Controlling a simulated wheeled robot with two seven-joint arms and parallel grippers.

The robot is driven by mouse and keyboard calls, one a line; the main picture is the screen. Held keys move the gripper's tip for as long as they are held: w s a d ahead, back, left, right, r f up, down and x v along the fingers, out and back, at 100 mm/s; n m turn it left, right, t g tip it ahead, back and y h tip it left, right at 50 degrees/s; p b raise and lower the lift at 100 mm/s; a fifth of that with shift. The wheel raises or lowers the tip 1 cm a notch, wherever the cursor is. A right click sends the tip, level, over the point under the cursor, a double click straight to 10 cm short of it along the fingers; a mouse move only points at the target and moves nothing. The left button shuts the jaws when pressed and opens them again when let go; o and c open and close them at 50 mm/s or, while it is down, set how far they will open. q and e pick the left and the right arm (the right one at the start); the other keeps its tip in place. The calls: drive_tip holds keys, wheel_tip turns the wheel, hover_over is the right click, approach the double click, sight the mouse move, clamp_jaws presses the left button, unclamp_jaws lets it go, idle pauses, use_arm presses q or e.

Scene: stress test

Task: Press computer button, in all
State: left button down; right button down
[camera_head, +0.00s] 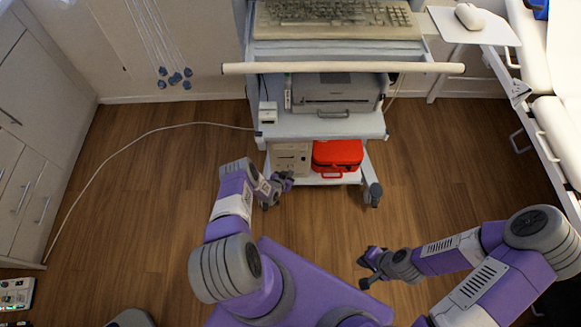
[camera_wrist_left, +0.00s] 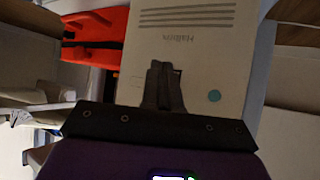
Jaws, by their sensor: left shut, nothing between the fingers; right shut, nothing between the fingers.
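A beige computer case (camera_head: 290,158) stands on the bottom shelf of the cart, left of a red case. In the left wrist view the computer case (camera_wrist_left: 195,50) fills the middle, with vents, printed lettering and a round teal button (camera_wrist_left: 214,95) at its lower right. My left gripper (camera_head: 287,181) is shut and empty, just in front of the computer. In the wrist view its fingers (camera_wrist_left: 160,68) overlap the case left of the button; I cannot tell whether they touch the case. My right gripper (camera_head: 364,270) is shut and empty above the floor, away from the cart.
The red case (camera_head: 337,155) sits beside the computer. A printer (camera_head: 335,97) stands on the shelf above, and a keyboard (camera_head: 335,15) lies on top. A cart handle (camera_head: 345,68) juts forward. A cable (camera_head: 165,128) crosses the floor at left. Open floor lies either side of the cart.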

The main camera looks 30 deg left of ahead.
use_arm(q)
drive_tip(key=shift+w, duration=0.1)
drive_tip(key=shift+w+a, duration=0.2)
drive_tip(key=shift+w, duration=0.05)
drive_tip(key=shift+w+a, duration=0.15)
drive_tip(key=shift+w, duration=0.15)
idle(0.8)
drive_tip(key=shift+s, duration=0.1)
drive_tip(key=shift+s+d+p, duration=0.35)
drive_tip(key=shift+s+p, duration=0.05)
drive_tip(key=shift+s, duration=0.2)
drive_tip(key=shift+s+d+p, duration=0.4)
drive_tip(key=shift+s+d, duration=0.05)
drive_tip(key=shift+s, duration=0.25)
drive_tip(key=shift+s+d+p, duration=0.4)
drive_tip(key=shift+s+d, duration=0.05)
drive_tip(key=shift+s, duration=0.3)
drive_tip(key=shift+s+d+p, duration=0.4)
drive_tip(key=shift+s+d, duration=0.05)
drive_tip(key=shift+s, duration=0.25)
